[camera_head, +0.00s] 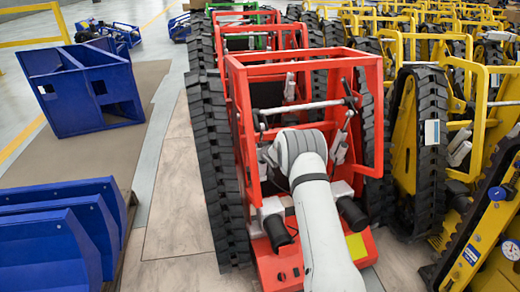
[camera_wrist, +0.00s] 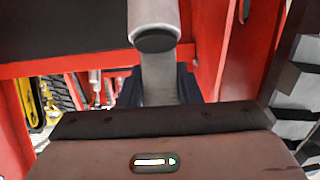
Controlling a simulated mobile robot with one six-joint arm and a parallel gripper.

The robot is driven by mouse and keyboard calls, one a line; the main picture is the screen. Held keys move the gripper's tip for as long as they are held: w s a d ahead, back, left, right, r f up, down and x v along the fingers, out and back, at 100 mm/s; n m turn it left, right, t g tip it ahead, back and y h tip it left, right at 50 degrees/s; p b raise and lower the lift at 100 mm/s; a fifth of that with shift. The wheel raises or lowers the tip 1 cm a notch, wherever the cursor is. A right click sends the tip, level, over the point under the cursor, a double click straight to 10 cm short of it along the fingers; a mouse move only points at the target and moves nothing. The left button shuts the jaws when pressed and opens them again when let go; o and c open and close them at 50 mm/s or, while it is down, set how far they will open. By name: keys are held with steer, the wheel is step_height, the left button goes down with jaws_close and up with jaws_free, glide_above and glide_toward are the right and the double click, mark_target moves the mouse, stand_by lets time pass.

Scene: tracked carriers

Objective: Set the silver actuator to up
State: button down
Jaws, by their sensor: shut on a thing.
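The silver actuator (camera_wrist: 155,20) shows in the wrist view as a light grey cylinder with a dark end ring and a thinner flat rod (camera_wrist: 158,78) below it. My gripper (camera_wrist: 160,88) is shut on this rod, with a dark finger on each side. The lower end of the rod is hidden behind the gripper body. In the head view my pale arm covers the gripper and the gripped part. Whether the actuator is up or down is unclear.
The nearest red carrier (camera_head: 300,62) has black tracks on both sides. A red frame bar (camera_wrist: 60,66) and red upright (camera_wrist: 245,50) lie close around my gripper. Yellow carriers (camera_head: 405,130) crowd the right. Blue parts (camera_head: 85,95) lie left, with free floor (camera_head: 175,210) between.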

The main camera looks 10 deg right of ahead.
steer(key=shift+w+a+r, duration=0.1)
steer(key=shift+w+r, duration=0.05)
steer(key=shift+r, duration=0.15)
steer(key=c, duration=1.5)
jaws_free()
steer(key=o, duration=0.5)
steer(key=shift+f, duration=0.15)
steer(key=shift+c, duration=0.2)
steer(key=v, duration=0.8)
steer(key=shift+f, duration=0.1)
